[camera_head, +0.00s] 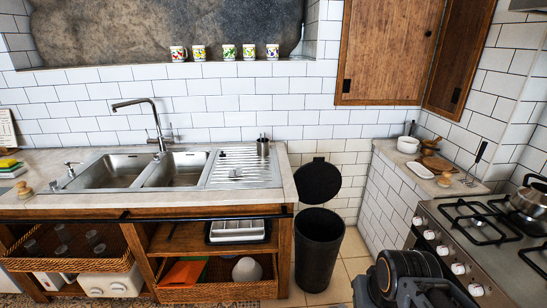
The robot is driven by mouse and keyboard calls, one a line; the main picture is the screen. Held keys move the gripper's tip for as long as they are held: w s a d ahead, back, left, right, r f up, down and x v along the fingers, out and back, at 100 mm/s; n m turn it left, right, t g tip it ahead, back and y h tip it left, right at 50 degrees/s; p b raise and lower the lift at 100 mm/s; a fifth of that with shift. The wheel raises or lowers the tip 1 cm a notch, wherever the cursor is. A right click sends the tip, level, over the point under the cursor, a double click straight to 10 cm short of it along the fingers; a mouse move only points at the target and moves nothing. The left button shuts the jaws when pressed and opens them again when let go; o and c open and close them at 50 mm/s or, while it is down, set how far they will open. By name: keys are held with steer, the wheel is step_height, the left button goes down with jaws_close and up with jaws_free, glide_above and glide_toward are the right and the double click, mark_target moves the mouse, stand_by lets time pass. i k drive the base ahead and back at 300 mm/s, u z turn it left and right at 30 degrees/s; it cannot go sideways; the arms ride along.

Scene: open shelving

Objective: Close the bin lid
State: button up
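The bin (319,252) is a tall round black container standing on the floor between the sink counter and the tiled side counter. Its lid (318,181) is a round black disc, open and raised above the back of the rim, near the white tiled wall. A gap with tiles showing lies between the lid and the bin's rim; the hinge is too dark to make out. Dark ribbed parts of my own arm show at the bottom right, apart from the bin and lid. No gripper fingers can be made out in this view.
The wooden sink counter (289,205) edges the bin closely on the left. The tiled side counter (384,205) and gas stove (465,245) stand to the right. A strip of beige floor (352,265) is clear beside the bin. Mugs stand on the high ledge.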

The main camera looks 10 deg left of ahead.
mark_target(317, 181)
steer(key=u, duration=0.3)
steer(key=i, duration=1.15)
steer(key=z, duration=0.35)
